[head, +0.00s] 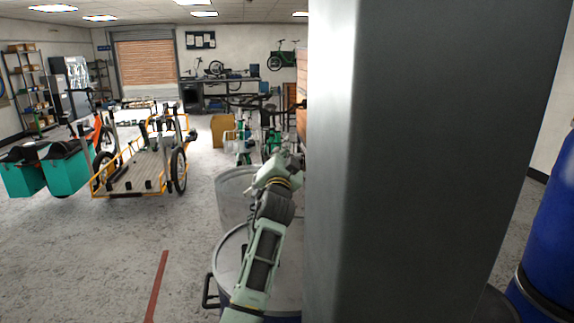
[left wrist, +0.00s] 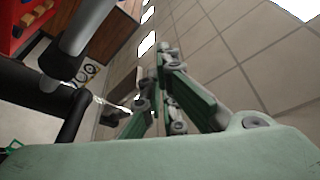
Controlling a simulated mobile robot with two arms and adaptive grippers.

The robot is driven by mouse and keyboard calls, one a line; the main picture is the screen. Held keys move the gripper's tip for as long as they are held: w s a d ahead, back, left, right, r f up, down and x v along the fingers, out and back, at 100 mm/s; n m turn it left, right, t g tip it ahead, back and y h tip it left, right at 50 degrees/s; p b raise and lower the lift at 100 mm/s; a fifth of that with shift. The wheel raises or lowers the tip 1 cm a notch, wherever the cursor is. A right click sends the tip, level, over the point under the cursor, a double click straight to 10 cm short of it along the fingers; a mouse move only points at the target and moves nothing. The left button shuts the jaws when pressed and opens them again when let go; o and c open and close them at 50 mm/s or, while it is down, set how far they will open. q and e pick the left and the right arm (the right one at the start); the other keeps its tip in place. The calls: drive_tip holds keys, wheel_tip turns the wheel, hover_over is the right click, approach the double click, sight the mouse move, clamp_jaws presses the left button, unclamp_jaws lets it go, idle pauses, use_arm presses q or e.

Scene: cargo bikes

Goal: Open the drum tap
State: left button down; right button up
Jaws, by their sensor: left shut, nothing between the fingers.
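A blue drum (head: 550,225) stands at the right edge of the head view, cut off by the frame. I cannot make out a tap on it. My left gripper (head: 291,158) is shut and empty, raised above a grey-lidded drum (head: 229,262) and a pale grey drum (head: 236,190) behind it. The left gripper's fingers also show in the left wrist view (left wrist: 155,82), pointing away with nothing held. No tap shows clearly in either view. My right gripper is not in view.
A cargo bike (head: 150,170) with an orange frame stands to the left, with teal boxes (head: 66,170) beside it. A red floor line (head: 157,285) crosses open floor. A workbench (head: 222,90) stands at the back. A large grey upright surface hides much right of centre.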

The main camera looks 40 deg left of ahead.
use_arm(q)
drive_tip(key=f+b+v, duration=0.1)
drive_tip(key=v, duration=0.7)
drive_tip(key=shift+b, duration=0.35)
drive_tip(key=shift+s+d, duration=0.1)
drive_tip(key=shift+d, duration=0.05)
